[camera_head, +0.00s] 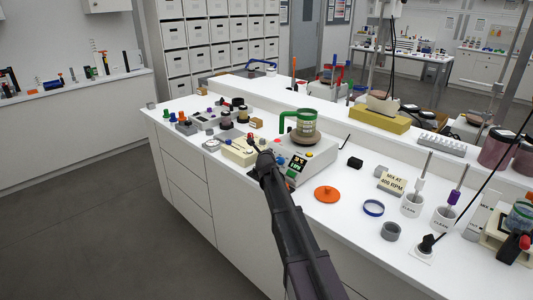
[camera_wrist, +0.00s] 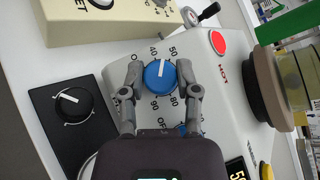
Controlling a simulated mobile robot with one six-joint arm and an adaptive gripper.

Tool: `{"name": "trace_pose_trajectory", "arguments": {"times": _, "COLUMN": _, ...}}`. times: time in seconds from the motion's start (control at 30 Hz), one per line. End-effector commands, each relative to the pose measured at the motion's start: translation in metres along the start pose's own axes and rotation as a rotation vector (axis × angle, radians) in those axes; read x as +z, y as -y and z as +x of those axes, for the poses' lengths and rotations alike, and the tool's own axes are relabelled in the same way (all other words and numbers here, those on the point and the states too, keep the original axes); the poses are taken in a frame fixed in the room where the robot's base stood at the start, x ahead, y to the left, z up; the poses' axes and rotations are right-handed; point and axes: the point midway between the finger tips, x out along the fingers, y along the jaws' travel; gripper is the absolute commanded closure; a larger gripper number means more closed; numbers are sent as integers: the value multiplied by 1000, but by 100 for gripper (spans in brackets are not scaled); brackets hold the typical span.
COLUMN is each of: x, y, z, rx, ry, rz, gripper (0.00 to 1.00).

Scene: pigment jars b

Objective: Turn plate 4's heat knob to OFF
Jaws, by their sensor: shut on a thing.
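My gripper (camera_wrist: 160,88) is shut on a blue round knob (camera_wrist: 160,76), one finger on each side. The knob's white pointer line points up in the wrist view, between the marks 40 and 50. More marks ring the knob; the one at upper left is partly hidden by a finger. The knob is on the front of a pale hot plate (camera_wrist: 205,85), which also shows in the head view (camera_head: 322,156). My gripper (camera_head: 265,158) hides the knob in the head view. A second blue knob (camera_wrist: 183,129) is partly hidden below. I cannot read a plate number.
A red HOT light (camera_wrist: 218,42) is beside the knob. A cream box (camera_wrist: 105,20) and a black box with a black knob (camera_wrist: 73,105) are close by. An orange disc (camera_head: 327,194) lies to the right.

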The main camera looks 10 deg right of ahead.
Motion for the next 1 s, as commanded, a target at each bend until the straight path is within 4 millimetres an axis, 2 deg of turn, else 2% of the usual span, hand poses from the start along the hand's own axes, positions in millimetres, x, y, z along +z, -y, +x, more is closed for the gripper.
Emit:
{"name": "trace_pose_trajectory", "arguments": {"times": 0.83, "x": -1, "y": 1, "z": 1, "rx": 55, "ry": -1, "rz": -59, "gripper": 100}}
{"name": "trace_pose_trajectory", "arguments": {"times": 0.87, "x": -1, "y": 1, "z": 1, "rx": 55, "ry": -2, "rz": -59, "gripper": 53}}
{"name": "trace_pose_trajectory", "arguments": {"times": 0.9, "x": -1, "y": 1, "z": 1, "rx": 55, "ry": -2, "rz": -59, "gripper": 41}}
{"name": "trace_pose_trajectory", "arguments": {"times": 0.97, "x": -1, "y": 1, "z": 0, "rx": 55, "ry": -2, "rz": -59, "gripper": 24}}
{"name": "trace_pose_trajectory", "arguments": {"times": 1.0, "x": -1, "y": 1, "z": 0, "rx": 55, "ry": -1, "rz": -58, "gripper": 24}}
